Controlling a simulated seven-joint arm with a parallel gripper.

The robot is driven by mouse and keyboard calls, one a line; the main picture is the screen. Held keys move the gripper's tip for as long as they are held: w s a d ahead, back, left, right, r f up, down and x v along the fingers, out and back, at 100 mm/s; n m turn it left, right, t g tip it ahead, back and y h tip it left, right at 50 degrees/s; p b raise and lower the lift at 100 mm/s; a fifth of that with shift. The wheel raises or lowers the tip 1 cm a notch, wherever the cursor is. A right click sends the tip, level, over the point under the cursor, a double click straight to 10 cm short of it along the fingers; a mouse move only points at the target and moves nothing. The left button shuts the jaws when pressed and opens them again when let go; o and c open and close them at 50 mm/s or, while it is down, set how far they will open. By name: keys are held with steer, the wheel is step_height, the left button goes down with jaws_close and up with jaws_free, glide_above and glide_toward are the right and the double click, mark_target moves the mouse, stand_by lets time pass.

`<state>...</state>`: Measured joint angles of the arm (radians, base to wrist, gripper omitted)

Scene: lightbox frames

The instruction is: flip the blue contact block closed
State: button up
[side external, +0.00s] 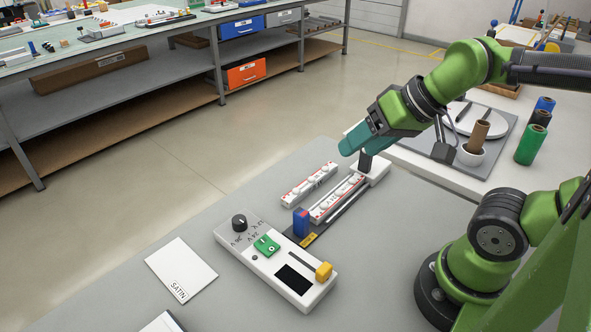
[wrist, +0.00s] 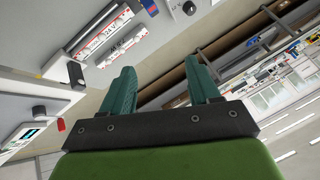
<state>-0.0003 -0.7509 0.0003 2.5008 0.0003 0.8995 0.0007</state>
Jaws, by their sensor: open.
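The blue contact block (side external: 301,222) stands upright at the near end of a white LED strip (side external: 337,198) on a dark rail, with a little red at its edge. In the wrist view the blue block (wrist: 149,6) is cut by the top edge, so its hinge state cannot be told there. My gripper (side external: 350,146) has teal fingers and is above and beyond the far end of the strips, well apart from the block. In the wrist view my gripper (wrist: 162,80) is open, with nothing between its fingers.
A white control box (side external: 230,238) with a black knob (side external: 239,222), green piece (side external: 266,246) and yellow slider (side external: 323,271) lies beside the block. A second strip (side external: 308,184) lies parallel. A black post (side external: 365,164) stands under my gripper. A SATIN card (side external: 181,268) lies left.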

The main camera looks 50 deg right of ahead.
steer(key=shift+c, duration=1.1)
steer(key=shift+a+f, duration=0.2)
steer(key=shift+a, duration=0.15)
steer(key=shift+c, duration=1.1)
steer(key=a+f+n+g, duration=0.2)
steer(key=a, duration=0.1)
steer(key=a+f+n, duration=0.1)
steer(key=a, duration=0.1)
steer(key=shift+w+f+g, duration=0.25)
steer(key=shift+w+g, duration=0.05)
steer(key=shift+g, duration=0.1)
jaws_close()
steer(key=w+a+f+h, duration=0.5)
steer(key=a+f+h, duration=0.2)
steer(key=a, duration=0.4)
steer(key=shift+w+h, duration=0.15)
steer(key=shift+h, duration=0.25)
